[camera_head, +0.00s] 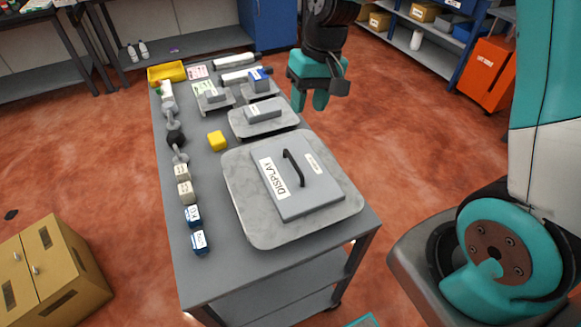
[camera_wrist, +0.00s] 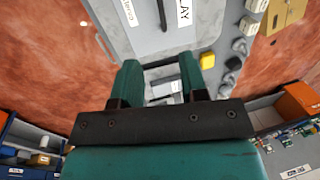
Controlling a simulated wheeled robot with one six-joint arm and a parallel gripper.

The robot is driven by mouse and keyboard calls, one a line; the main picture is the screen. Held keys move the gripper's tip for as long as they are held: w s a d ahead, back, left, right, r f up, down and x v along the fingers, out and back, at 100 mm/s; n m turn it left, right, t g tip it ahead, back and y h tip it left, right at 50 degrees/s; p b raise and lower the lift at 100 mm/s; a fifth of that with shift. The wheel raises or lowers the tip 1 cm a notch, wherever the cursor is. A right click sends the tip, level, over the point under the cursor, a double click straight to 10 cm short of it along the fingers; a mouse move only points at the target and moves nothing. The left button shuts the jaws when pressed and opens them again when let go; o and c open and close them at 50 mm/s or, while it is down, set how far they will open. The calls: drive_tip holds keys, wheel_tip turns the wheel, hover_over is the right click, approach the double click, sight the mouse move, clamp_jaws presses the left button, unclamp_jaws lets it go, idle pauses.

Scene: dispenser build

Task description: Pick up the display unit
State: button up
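The display unit (camera_head: 320,197) is a flat grey panel with a white DISPLAY label and a black bar handle (camera_head: 293,168). It lies on a grey marbled tray (camera_head: 255,228) at the near end of the cart. In the wrist view the display unit (camera_wrist: 142,40) is at the top, with its handle (camera_wrist: 162,14) above the gap between my fingers.
The cart top (camera_head: 190,285) also holds a yellow block (camera_head: 217,141), smaller trays with parts, a yellow bin (camera_head: 167,73) and a row of small parts along its left side. An orange cabinet (camera_head: 487,75) and shelves stand behind. A tan box (camera_head: 50,270) is at left.

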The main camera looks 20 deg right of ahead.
drive_tip(key=p, duration=0.2)
approach(293, 160)
drive_tip(key=f, duration=0.5)
drive_tip(key=shift+a, duration=0.4)
drive_tip(key=shift+a+f+p, duration=0.2)
drive_tip(key=shift+f+p, duration=0.2)
drive_tip(key=shift+f, duration=0.5)
drive_tip(key=shift+a+f+p, duration=0.15)
drive_tip(key=shift+f+p, duration=0.2)
drive_tip(key=shift+f, duration=0.55)
drive_tip(key=shift+a+f+p, duration=0.2)
drive_tip(key=shift+f+p, duration=0.2)
drive_tip(key=shift+f, duration=0.5)
clamp_jaws()
drive_tip(key=shift+w+r, duration=0.1)
